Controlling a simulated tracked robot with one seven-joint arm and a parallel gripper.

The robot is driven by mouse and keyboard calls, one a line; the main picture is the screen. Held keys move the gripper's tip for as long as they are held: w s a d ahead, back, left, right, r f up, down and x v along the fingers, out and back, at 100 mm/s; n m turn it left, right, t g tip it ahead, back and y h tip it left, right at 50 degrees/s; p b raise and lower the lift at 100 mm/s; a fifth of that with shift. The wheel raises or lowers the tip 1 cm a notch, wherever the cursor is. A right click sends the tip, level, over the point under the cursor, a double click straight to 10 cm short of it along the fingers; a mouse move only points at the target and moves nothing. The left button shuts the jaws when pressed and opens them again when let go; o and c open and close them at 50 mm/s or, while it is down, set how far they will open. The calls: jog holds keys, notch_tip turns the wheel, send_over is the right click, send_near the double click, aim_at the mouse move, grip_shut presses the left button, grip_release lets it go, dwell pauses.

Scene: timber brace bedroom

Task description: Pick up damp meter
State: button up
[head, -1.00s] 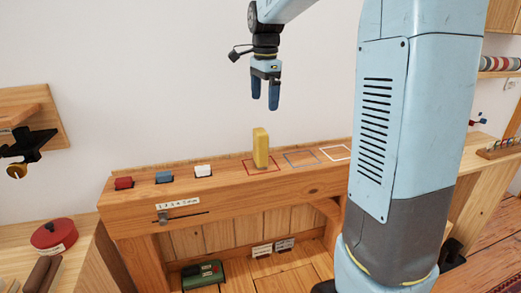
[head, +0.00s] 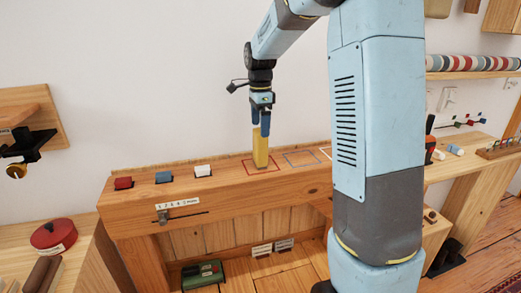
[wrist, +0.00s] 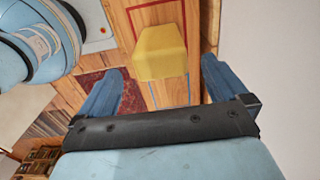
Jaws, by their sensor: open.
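A yellow upright block (head: 260,152), which I take to be the damp meter, stands on the wooden bench inside a red outline; no label on it is legible. In the wrist view the yellow block (wrist: 160,52) shows ahead, between the blue fingers. My gripper (head: 261,124) points down at the block's top, with its fingertips at or just over the top edge. The wrist view shows my gripper (wrist: 163,70) open, with clear space to each finger. I cannot tell if a finger touches the block.
A blue-grey outline (head: 301,158) to the right is empty. A green device (head: 202,275) lies on the lower shelf. The wall is close behind the bench.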

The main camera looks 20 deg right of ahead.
aim_at(260, 148)
jog(key=shift+f, duration=2.65)
jog(key=shift+w, duration=0.1)
jog(key=c, duration=1.1)
